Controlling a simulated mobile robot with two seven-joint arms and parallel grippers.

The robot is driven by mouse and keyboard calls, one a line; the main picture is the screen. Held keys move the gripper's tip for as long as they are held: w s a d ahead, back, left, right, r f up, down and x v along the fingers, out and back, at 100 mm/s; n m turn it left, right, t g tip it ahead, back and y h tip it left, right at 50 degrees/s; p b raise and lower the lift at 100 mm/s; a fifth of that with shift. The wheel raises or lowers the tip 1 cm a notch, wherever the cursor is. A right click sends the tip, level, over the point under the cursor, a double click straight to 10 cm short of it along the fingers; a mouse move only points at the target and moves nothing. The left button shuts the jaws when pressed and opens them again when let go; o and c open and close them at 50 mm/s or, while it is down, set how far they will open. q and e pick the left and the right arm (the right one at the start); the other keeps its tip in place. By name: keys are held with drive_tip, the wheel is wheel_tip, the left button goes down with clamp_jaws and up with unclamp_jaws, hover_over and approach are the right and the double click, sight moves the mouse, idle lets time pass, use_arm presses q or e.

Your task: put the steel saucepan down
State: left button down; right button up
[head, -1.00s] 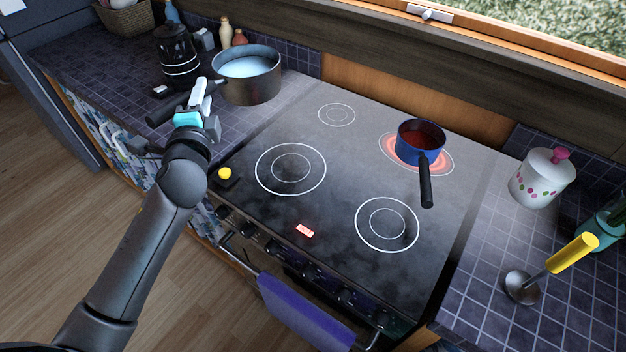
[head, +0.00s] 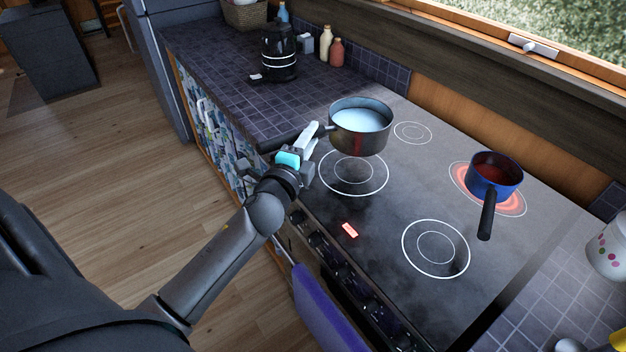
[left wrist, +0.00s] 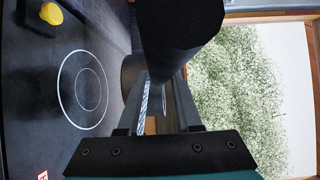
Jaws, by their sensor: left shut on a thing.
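The steel saucepan (head: 358,140) holds a pale liquid and looks roughly level in the head view. My left gripper (head: 319,132) is shut on its handle, to the left of the pan body. The pan appears held above the hob (head: 390,205), over the back part of the front-left ring (head: 353,193), with a dark shadow below. In the left wrist view, a large dark shape (left wrist: 180,35), likely the handle, lies beyond my fingers and hides much of the pan. My right gripper is not in view.
A blue saucepan (head: 497,178) with red contents stands on the glowing back-right ring (head: 517,209). The front-right ring (head: 436,272) and the back-left ring (head: 412,132) are bare. A black kettle (head: 279,55) and bottles (head: 336,52) stand on the left counter.

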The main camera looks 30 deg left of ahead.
use_arm(q)
drive_tip(key=shift+f+b, duration=2.35)
drive_tip(key=shift+f, duration=2.5)
drive_tip(key=shift+f, duration=0.1)
drive_tip(key=c, duration=1.1)
unclamp_jaws()
drive_tip(key=shift+f, duration=0.35)
drive_tip(key=o, duration=0.5)
drive_tip(key=shift+r, duration=0.15)
